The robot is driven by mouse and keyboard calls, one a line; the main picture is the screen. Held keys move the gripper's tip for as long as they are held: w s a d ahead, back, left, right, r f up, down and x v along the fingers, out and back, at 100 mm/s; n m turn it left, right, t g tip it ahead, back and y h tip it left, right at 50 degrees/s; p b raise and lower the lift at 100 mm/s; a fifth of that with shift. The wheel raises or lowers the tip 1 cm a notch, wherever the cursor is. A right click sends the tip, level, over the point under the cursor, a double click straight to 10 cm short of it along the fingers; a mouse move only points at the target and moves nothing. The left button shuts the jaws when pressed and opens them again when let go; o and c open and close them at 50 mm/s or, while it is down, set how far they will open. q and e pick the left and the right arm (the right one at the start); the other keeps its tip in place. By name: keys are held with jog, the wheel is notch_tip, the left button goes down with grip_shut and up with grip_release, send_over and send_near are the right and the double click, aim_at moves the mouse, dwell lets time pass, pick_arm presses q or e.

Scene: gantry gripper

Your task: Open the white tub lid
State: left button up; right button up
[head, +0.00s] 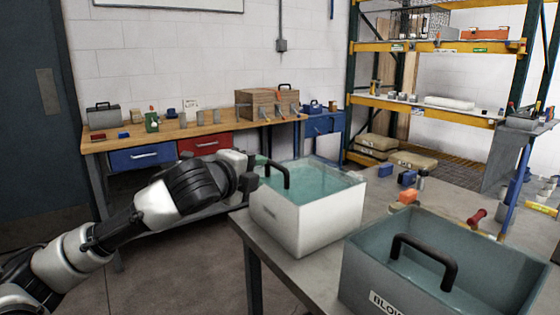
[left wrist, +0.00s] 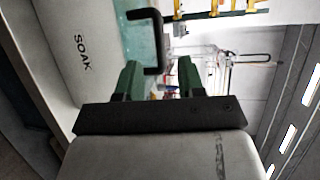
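The white tub (head: 305,222) stands on the near grey table in the head view. Its top shows a teal, glassy surface (head: 322,180) with a black bar handle (head: 278,172) at its left side. In the left wrist view the tub (left wrist: 78,50) reads "SOAK" and the handle (left wrist: 157,42) shows just past the fingertips. My left gripper (head: 258,163) is at the tub's left rim, close to the handle. Its two green fingers (left wrist: 160,72) are apart with nothing clamped between them. I cannot tell whether they touch the handle. My right gripper is out of view.
A grey-blue tub (head: 445,262) with a black handle and a label starting "BLO" stands at front right. A workbench (head: 200,130) and racking stand at the back.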

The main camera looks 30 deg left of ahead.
aim_at(274, 166)
pick_arm(q)
jog(key=w, duration=0.2)
jog(key=w+f, duration=0.1)
jog(key=w, duration=0.5)
jog(key=shift+f+p, duration=0.25)
jog(key=shift+p, duration=0.1)
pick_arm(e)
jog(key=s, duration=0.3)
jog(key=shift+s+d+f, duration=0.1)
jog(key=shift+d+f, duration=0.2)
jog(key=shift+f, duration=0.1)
pick_arm(q)
jog(key=shift+c, duration=0.3)
grip_shut()
